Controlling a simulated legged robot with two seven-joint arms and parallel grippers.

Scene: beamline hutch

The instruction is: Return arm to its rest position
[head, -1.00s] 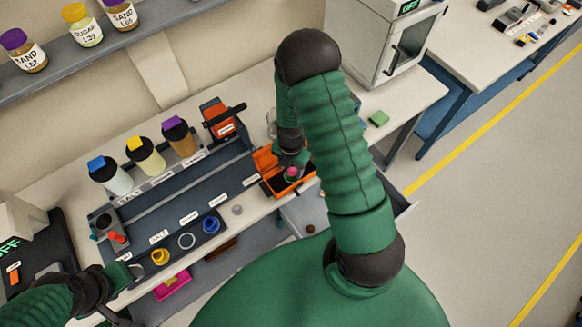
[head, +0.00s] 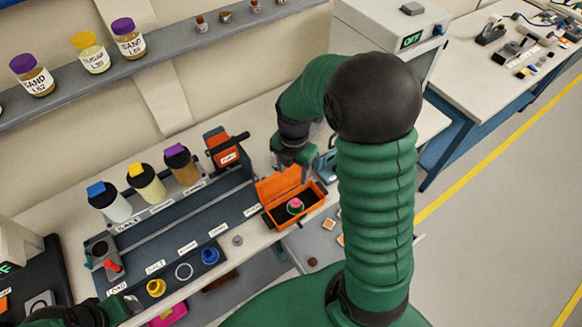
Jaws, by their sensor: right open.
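My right arm rises through the middle of the head view and bends down at its dark elbow. My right gripper (head: 304,162) is open, just behind and above an open orange case (head: 268,190). A pink and green round item (head: 295,206) lies in the case, apart from the fingers. My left gripper (head: 130,303) is at the lower left, by the bench's front edge. It is mostly cut off, and its jaws cannot be made out.
A dark rack (head: 165,240) holds several capped bottles and small rings. An orange device (head: 222,150) stands behind it. A white cabinet (head: 385,45) marked OFF is behind my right arm. An open drawer (head: 310,250) with small pieces is below the case. Floor at right is clear.

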